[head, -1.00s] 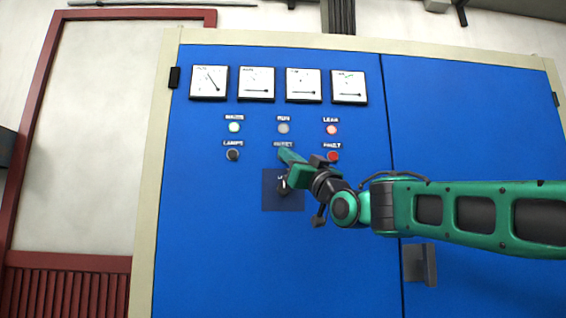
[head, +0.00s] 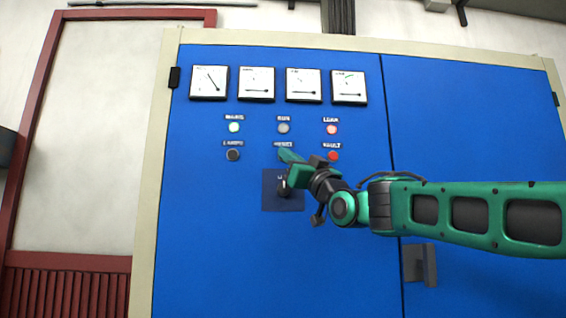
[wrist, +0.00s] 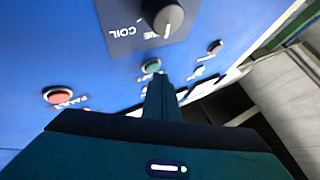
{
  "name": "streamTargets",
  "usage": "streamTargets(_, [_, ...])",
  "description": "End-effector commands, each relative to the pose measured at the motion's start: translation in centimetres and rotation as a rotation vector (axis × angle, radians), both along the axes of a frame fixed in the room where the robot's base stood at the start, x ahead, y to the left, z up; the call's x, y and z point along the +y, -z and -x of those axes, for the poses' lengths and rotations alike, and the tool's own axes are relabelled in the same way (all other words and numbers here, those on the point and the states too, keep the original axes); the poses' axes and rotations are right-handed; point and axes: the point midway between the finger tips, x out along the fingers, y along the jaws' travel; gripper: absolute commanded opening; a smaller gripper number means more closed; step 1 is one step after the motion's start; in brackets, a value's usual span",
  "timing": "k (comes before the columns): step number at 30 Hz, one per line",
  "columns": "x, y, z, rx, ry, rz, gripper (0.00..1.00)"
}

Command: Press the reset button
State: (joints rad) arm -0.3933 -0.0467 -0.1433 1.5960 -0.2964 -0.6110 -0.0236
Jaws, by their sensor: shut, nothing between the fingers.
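The reset button shows green in the wrist view (wrist: 150,66), right by the fingertips. In the wrist view the gripper tip (wrist: 160,77) overlaps the near edge of the button. I cannot tell whether it touches.
A black lamps button (head: 233,155) is to the left and a red fault button (head: 333,156) to the right. A selector knob (head: 284,187) on a dark plate is just below. Indicator lamps and several gauges (head: 256,84) are above. A door handle (head: 420,265) sticks out lower right.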

Motion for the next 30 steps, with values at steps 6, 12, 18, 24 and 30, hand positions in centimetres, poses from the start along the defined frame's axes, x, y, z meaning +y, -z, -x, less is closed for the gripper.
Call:
streamTargets(6, [-0.01,0.00,-0.02,0.000,0.000,0.000,0.00])
streamTargets(12, [0.00,0.02,-0.20,0.000,0.000,0.000,0.00])
streamTargets(18, [0.01,0.03,-0.42,0.001,0.000,0.001,0.00])
streamTargets(24, [0.01,0.01,-0.62,0.000,0.000,0.000,0.00])
streamTargets(30, [0.00,0.00,-0.82,0.000,0.000,0.000,0.00])
